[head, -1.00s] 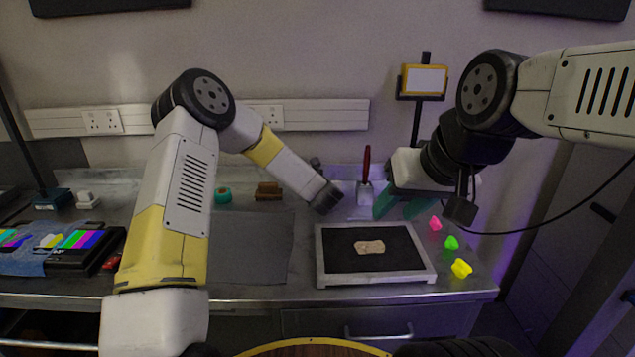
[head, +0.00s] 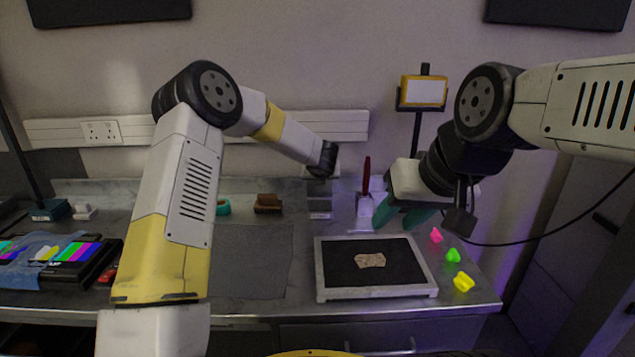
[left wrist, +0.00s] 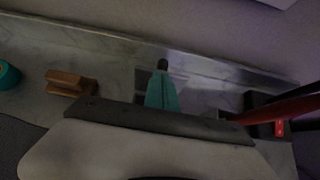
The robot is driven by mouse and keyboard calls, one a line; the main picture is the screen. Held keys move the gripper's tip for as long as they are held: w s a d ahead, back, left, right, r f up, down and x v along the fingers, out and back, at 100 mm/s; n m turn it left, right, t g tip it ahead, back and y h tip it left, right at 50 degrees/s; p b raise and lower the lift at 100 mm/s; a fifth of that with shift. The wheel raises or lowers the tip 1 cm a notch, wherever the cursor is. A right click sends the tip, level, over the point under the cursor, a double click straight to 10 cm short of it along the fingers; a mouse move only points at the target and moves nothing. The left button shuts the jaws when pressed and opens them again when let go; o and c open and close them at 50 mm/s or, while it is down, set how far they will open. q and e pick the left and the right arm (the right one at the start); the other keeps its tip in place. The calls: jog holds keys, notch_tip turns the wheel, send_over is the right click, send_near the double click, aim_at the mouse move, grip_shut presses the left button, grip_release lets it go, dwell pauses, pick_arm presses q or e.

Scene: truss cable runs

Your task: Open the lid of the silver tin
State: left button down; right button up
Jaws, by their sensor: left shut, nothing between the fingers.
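A small silver-grey box shape, which I take for the silver tin (head: 320,207), stands at the back of the bench below my left wrist. A grey upright panel shows just above it; I cannot tell whether this is its lid. In the left wrist view the tin (left wrist: 142,78) seems to lie behind my fingers, partly hidden. My left gripper (left wrist: 162,72) is shut and empty, its teal fingers together; the head view hides its fingertips. Contact with the tin cannot be told. My right gripper (head: 402,220) is open and empty above the back of the framed black mat.
The white-framed tray (head: 318,268) holds a tan piece on black. A red-handled brush (head: 366,180) stands right of the tin. A brown block (head: 268,203) and teal tape roll (head: 223,207) lie left. Pink, green and yellow pieces (head: 463,282) lie at right. The grey mat (head: 255,260) is clear.

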pick_arm(q)
jog(key=shift+w+r, duration=0.15)
jog(key=shift+w, duration=0.8)
jog(key=s+a+r+m+h, duration=0.3)
jog(key=s+r+m+h, duration=0.2)
jog(key=s+r+m, duration=1.6)
jog(key=s+a+f+m+g+y, duration=0.1)
jog(key=s+a+m, duration=0.4)
jog(key=s, duration=0.4)
jog(key=s+a+f+m+g+y, duration=0.1)
jog(key=s+a+f+m+g, duration=0.1)
jog(key=s+a+m, duration=0.3)
jog(key=s+a+f+m+g, duration=0.1)
jog(key=s+a+m, duration=0.4)
jog(key=s, duration=0.8)
jog(key=shift+s+f+m+y, duration=0.3)
jog(key=shift+s+f+y, duration=0.1)
jog(key=shift+f, duration=0.3)
